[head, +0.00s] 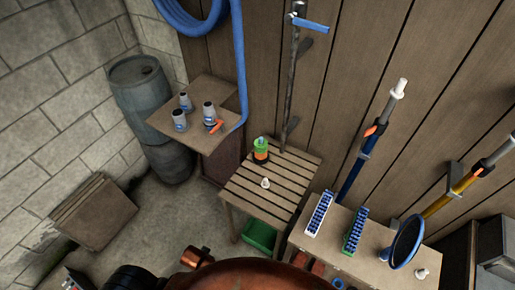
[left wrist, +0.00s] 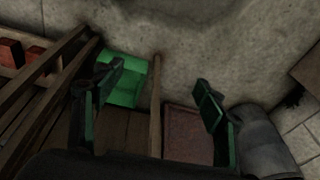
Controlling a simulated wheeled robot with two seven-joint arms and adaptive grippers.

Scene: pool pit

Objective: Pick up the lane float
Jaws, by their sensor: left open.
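A short green and orange piece with a dark band (head: 261,150), which looks like the lane float, stands upright at the back of the slatted wooden table (head: 246,196) in the head view. I cannot make it out in the left wrist view. A small white knobbed piece (head: 265,184) stands in front of it on the same table. My left gripper (left wrist: 158,78) shows in the left wrist view with its two green-padded fingers wide apart and nothing between them. I cannot make out either gripper in the head view.
A green bin (head: 261,236) sits under the slatted table. A shelf (head: 165,122) with several grey bottles and a blue hose (head: 240,70) are to the left. A bench (head: 375,268) with blue and green racks and a round blue-rimmed piece (head: 406,243) is at right. A barrel (head: 140,90) stands in the corner.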

